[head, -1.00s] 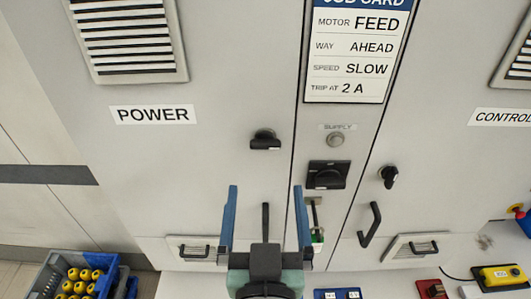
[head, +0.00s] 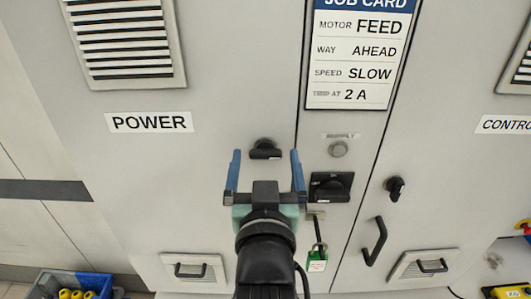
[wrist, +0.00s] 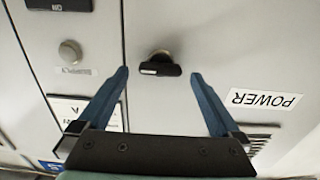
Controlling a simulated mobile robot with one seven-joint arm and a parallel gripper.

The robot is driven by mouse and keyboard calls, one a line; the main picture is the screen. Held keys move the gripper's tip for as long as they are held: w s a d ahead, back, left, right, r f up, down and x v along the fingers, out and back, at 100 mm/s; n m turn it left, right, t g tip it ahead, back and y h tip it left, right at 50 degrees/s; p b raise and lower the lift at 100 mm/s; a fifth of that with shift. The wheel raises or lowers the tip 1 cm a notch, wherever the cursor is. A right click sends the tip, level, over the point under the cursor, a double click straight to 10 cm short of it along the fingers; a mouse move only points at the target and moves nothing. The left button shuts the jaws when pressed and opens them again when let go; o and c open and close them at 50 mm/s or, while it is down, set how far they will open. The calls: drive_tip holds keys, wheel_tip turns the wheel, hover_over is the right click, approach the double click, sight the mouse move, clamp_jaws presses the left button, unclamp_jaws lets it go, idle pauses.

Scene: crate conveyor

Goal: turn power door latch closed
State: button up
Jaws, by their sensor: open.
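The power door latch (head: 265,149) is a black knob with a wing handle on the grey door marked POWER (head: 149,122). Its wing lies about level across in the head view. My gripper (head: 265,172) is open, with its blue fingers spread to either side of the latch and just below it in the picture. In the wrist view the latch (wrist: 160,66) shows between and beyond the fingertips of my gripper (wrist: 160,76), apart from both. The fingers hold nothing. The door's own pull handle is hidden behind my arm.
Right of the latch are the door seam, a SUPPLY lamp (head: 338,149) and a black rotary switch (head: 330,187). A green tag (head: 317,262) hangs below the switch. The control door has a latch (head: 395,188) and a pull handle (head: 375,241). A blue crate (head: 68,284) stands lower left.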

drive_tip(key=shift+w, duration=0.3)
drive_tip(key=c, duration=1.4)
